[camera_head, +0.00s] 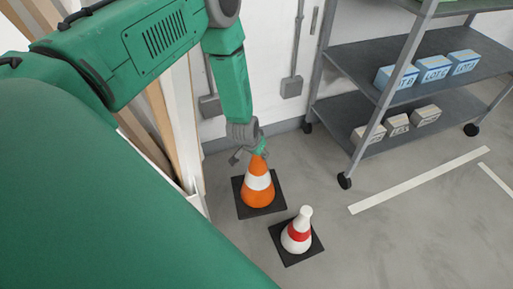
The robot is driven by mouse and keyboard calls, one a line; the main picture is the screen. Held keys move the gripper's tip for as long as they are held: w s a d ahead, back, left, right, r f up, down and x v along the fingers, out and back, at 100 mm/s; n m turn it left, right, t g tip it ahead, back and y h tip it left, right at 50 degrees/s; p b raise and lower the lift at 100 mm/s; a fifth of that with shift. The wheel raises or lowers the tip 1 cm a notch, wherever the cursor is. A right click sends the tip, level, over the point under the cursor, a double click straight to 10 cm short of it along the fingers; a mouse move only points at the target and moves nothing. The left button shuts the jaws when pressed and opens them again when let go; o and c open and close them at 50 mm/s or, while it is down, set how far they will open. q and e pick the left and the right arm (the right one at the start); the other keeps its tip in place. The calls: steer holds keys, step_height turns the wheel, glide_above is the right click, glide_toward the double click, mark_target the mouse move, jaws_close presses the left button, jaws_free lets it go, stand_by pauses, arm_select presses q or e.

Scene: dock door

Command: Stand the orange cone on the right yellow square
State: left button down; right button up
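The orange cone (258,187) has a white band and a square black base, and stands upright on the grey floor near the middle of the head view. My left gripper (250,155) is at the cone's tip, coming down from above. One finger sticks out to the left of the tip and a green part lies against the tip's upper right. Whether the fingers are closed on the cone is too small to tell. No yellow square shows in this view. My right gripper is not in view.
A white cone (297,235) with a red band stands on a black base close to the orange one, to its lower right. A grey wheeled shelf (345,117) holds blue and pale boxes. White floor lines (420,182) lie at right; the floor at lower right is clear.

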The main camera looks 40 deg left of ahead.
arm_select(q)
steer(key=s+d+r+m, duration=0.1)
steer(key=s+d+r, duration=0.4)
steer(key=d, duration=0.3)
steer(key=s+d+r+m, duration=0.1)
steer(key=s+d+r, duration=0.4)
steer(key=s+d, duration=0.3)
steer(key=shift+s+d+r+h, duration=0.2)
steer(key=shift+s+d+h, duration=0.1)
steer(key=shift+h, duration=0.1)
